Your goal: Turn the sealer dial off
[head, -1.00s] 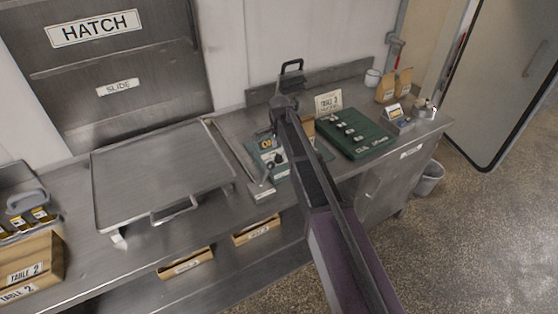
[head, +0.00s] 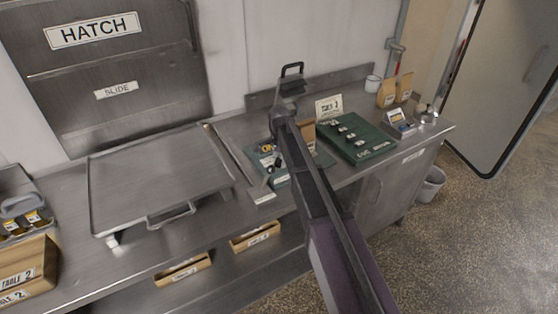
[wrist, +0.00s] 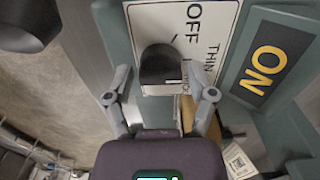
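The sealer is a teal unit on the steel counter, partly hidden by my arm in the head view (head: 282,179). In the wrist view its dial (wrist: 160,66) is a dark round knob on a white plate (wrist: 150,20) marked OFF, THIN and another partly hidden word. A small light mark shows at the knob's lower edge; I cannot tell exactly where it points. A yellow ON sign (wrist: 266,62) is lit to the right. My gripper (wrist: 160,76) is open, one finger on each side of the knob, with visible gaps; contact is not clear.
A green board (head: 365,150) with small pieces lies right of the sealer, beside a table card (head: 328,107). A large steel tray (head: 155,180) stands left. Cardboard boxes (head: 30,270) are at far left. A metal hatch (head: 110,75) is behind.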

